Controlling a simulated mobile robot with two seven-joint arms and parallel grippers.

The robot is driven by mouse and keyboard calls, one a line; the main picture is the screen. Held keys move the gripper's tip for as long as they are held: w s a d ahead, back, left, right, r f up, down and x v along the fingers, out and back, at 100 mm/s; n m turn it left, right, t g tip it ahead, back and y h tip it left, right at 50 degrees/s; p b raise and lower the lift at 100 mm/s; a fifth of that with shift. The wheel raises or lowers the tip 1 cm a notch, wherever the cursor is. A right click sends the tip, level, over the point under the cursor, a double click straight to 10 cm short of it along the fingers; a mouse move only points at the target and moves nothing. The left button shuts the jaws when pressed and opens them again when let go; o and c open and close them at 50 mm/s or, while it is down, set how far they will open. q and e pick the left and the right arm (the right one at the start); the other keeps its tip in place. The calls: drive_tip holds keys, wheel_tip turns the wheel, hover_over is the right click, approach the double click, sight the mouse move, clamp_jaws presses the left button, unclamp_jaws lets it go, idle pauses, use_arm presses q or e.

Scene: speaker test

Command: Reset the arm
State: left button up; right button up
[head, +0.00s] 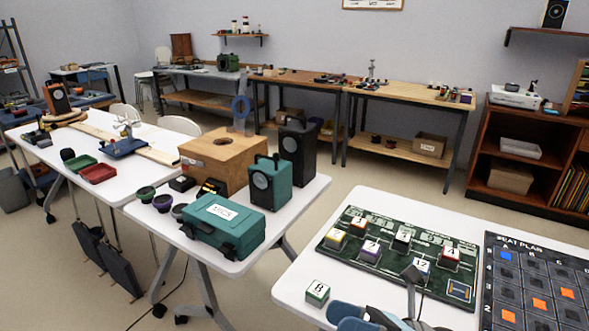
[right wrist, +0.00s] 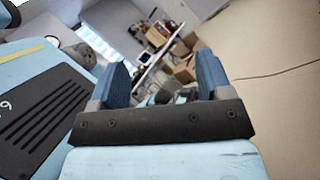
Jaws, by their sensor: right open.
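My right gripper (head: 365,318) shows only in part at the bottom edge of the head view, in front of the white table on the right. In the right wrist view my right gripper (right wrist: 163,82) has its two blue fingers wide apart with nothing between them. Past the fingers that view shows the room tilted, with bare floor to the right. My left gripper is not in view.
A green board (head: 333,243) with labelled blocks lies on the right table, beside a dark seat plan board (head: 487,262). A loose block (head: 317,293) sits near its front edge. The middle table holds a teal case (head: 205,240), a teal speaker (head: 270,183) and a wooden box (head: 205,150).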

drive_tip(key=d+f+m+t+h, duration=0.4)
drive_tip(key=f+m+t+h, duration=0.3)
drive_tip(key=m, duration=1)
drive_tip(key=d+f+m+t+h, duration=0.4)
drive_tip(key=f+m+t+h, duration=0.3)
drive_tip(key=m, duration=1)
drive_tip(key=s+d+f+m+g+h, duration=0.2)
drive_tip(key=s+f+m+g+h, duration=0.1)
drive_tip(key=s+f+m+g, duration=0.4)
use_arm(q)
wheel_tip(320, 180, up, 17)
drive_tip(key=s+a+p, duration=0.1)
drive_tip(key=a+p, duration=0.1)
drive_tip(key=p, duration=2.6)
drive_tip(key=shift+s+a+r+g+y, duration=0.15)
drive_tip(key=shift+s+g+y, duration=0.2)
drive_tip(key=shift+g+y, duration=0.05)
use_arm(e)
wheel_tip(320, 180, up, 16)
drive_tip(key=s+d+h, duration=0.1)
drive_tip(key=d, duration=0.1)
drive_tip(key=shift+s+f, duration=0.25)
drive_tip(key=shift+s, duration=0.15)
